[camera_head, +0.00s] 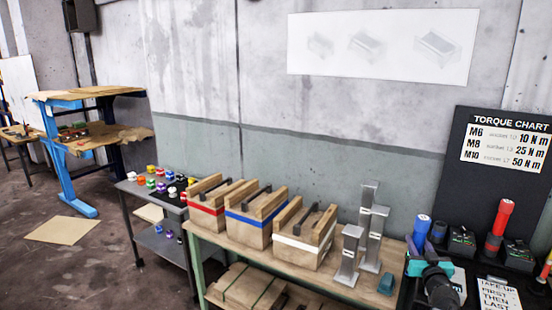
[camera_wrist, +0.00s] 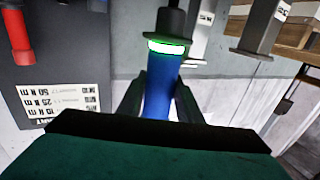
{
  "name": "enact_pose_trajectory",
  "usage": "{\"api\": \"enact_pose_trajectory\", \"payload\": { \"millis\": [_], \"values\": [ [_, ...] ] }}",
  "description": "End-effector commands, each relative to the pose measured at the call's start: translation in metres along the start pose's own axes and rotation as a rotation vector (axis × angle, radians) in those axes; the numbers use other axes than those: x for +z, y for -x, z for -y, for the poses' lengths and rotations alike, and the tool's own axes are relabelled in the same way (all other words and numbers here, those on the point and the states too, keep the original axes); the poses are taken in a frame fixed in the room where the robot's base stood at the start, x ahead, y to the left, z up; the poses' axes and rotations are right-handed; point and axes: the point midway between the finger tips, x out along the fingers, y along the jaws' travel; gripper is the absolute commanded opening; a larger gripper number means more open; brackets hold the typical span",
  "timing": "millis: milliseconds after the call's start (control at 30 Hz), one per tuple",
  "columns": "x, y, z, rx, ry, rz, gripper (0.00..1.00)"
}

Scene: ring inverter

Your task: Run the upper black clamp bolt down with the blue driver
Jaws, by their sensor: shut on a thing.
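My gripper (camera_wrist: 158,100) is shut on the blue driver (camera_wrist: 160,80), with a dark finger on each side of its blue body. A lit green ring and a black end show above the blue part in the wrist view. In the head view the blue driver (camera_head: 421,230) stands at the lower right, just above my teal and black wrist, near the torque chart board. I cannot make out the upper black clamp bolt in either view.
A red driver (camera_head: 500,220) stands by black holders in front of the torque chart board (camera_head: 505,160). Grey metal posts (camera_head: 371,235) and wooden boxes (camera_head: 305,237) with red, blue and white bands stand on the bench to the left. A grey cart (camera_head: 150,205) holds small coloured parts.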

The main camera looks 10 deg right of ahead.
Motion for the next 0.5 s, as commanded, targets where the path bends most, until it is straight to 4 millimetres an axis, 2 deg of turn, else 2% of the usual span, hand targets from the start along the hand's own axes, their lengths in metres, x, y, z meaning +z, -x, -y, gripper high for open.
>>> {"api": "enact_pose_trajectory", "payload": {
  "millis": [33, 267, 500],
  "values": [
    [0.008, -0.002, 0.018, -0.036, -0.001, 0.000, 0.00],
    [0.033, -0.005, 0.094, -0.197, -0.002, -0.001, 0.00],
    [0.057, 0.003, 0.173, -0.380, -0.003, -0.002, 0.00]
  ]
}}
